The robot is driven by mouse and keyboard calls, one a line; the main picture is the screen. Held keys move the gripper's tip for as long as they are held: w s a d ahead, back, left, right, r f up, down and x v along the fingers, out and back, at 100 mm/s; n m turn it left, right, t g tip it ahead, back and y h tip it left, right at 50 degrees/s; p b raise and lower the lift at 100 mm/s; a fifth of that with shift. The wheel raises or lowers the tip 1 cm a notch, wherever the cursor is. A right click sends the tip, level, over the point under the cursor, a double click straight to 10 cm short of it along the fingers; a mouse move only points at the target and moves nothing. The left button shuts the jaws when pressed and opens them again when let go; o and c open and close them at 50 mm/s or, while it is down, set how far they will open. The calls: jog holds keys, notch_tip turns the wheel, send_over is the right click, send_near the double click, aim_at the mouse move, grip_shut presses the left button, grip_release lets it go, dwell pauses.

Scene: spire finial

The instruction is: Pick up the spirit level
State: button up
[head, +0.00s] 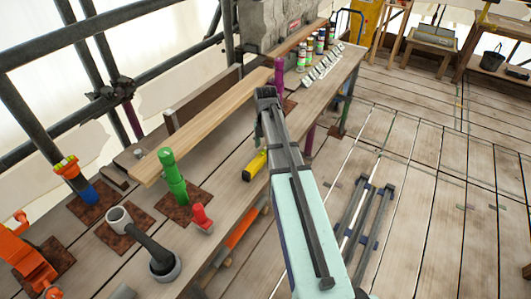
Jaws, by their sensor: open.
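A yellow piece with a dark end (254,166) lies on the plank bench, just left of my mint-green arm. It may be the spirit level, but my arm covers its right side and its full length does not show. My arm reaches up from the bottom centre of the head view to a dark grey end over the bench. I cannot make out my gripper's fingers.
A long board (205,122) lies behind. Several cans (310,52) stand at the far end. The floor at right is mostly open.

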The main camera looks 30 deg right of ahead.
aim_at(266, 150)
jog(key=shift+f+p, duration=0.3)
jog(key=shift+f, duration=1.2)
grip_shut()
jog(key=shift+r, duration=0.1)
